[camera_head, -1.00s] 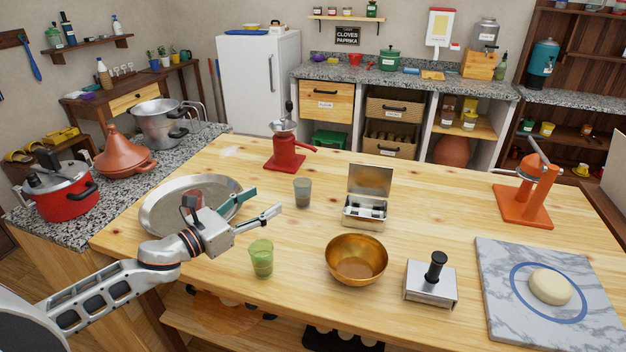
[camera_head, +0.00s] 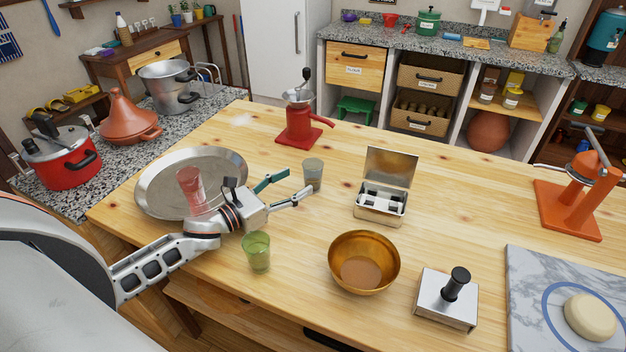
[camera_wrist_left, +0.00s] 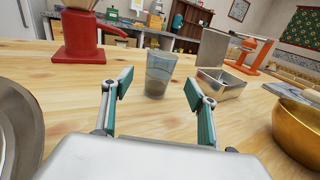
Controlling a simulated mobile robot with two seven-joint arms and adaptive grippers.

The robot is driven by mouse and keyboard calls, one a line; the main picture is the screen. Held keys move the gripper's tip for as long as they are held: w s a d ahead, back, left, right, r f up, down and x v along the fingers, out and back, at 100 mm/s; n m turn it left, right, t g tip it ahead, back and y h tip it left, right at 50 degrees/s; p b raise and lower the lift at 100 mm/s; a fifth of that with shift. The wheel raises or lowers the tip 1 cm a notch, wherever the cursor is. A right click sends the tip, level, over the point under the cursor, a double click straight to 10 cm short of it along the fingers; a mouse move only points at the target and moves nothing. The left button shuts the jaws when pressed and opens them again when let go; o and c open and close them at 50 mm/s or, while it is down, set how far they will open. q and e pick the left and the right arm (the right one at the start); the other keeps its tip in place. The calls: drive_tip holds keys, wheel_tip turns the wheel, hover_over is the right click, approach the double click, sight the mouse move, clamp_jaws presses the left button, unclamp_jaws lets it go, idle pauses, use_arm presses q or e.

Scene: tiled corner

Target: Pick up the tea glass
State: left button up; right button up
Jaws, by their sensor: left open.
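A grey-blue translucent glass (camera_head: 313,175) stands upright on the wooden table, with something brownish low inside it. A green glass (camera_head: 256,252) stands nearer the front edge, and a red glass (camera_head: 190,188) shows at the tray, partly behind my arm. My left gripper (camera_head: 300,180) is open and empty, low over the table, with its fingers pointing at the grey-blue glass. In the left wrist view this glass (camera_wrist_left: 160,74) shows between and just beyond the two fingertips (camera_wrist_left: 158,87). I see no contact. My right gripper is not in view.
A round metal tray (camera_head: 150,200) lies left of the gripper. A red grinder (camera_head: 298,132) stands behind the glass. An open metal box (camera_head: 381,204) and a brass bowl (camera_head: 364,250) stand to its right. Bare table lies between them.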

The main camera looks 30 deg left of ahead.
sight(305, 174)
use_arm(q)
drive_tip(key=shift+r+p+x, duration=0.15)
drive_tip(key=shift+p+x, duration=0.2)
drive_tip(key=shift+x, duration=1.5)
drive_tip(key=shift+r+p+x, duration=0.15)
drive_tip(key=shift+p+x, duration=0.2)
drive_tip(key=shift+x, duration=1.5)
drive_tip(key=shift+c, duration=0.3)
drive_tip(key=c, duration=1.2)
